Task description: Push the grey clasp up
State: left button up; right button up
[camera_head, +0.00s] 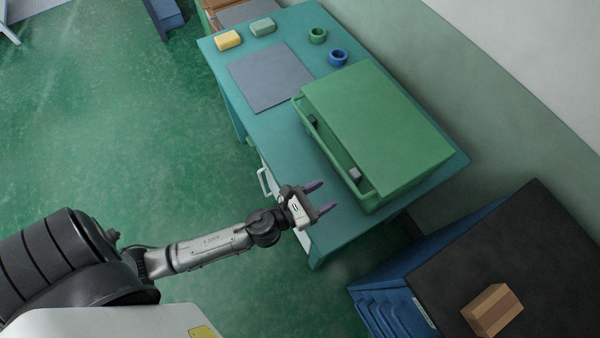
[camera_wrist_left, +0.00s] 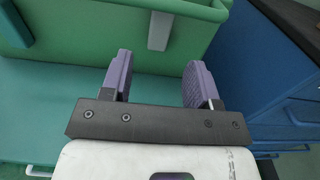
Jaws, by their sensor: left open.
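The grey clasp (camera_head: 355,174) is a small light-grey block on the front of the green box (camera_head: 378,125), near the box's right end. In the left wrist view the grey clasp (camera_wrist_left: 159,31) hangs upright against the green front, beyond and between the fingertips. My left gripper (camera_head: 326,196) is open and empty, its purple fingers pointing at the box front, short of the clasp. It also shows in the left wrist view (camera_wrist_left: 156,75). A second, dark clasp (camera_head: 312,120) sits farther left on the box front. My right gripper is out of view.
The box stands on a teal table (camera_head: 285,125) with a grey mat (camera_head: 272,76), yellow block (camera_head: 228,39), green block (camera_head: 263,27), green cup (camera_head: 318,35) and blue cup (camera_head: 338,57). A blue cabinet (camera_head: 385,302) with a cardboard box (camera_head: 492,310) stands at the right.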

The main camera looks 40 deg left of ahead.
pick_arm(q)
jog(key=b+v, duration=0.1)
jog(key=v, duration=0.5)
jog(key=shift+s, duration=0.2)
jog(key=shift+r, duration=0.1)
dwell(0.3)
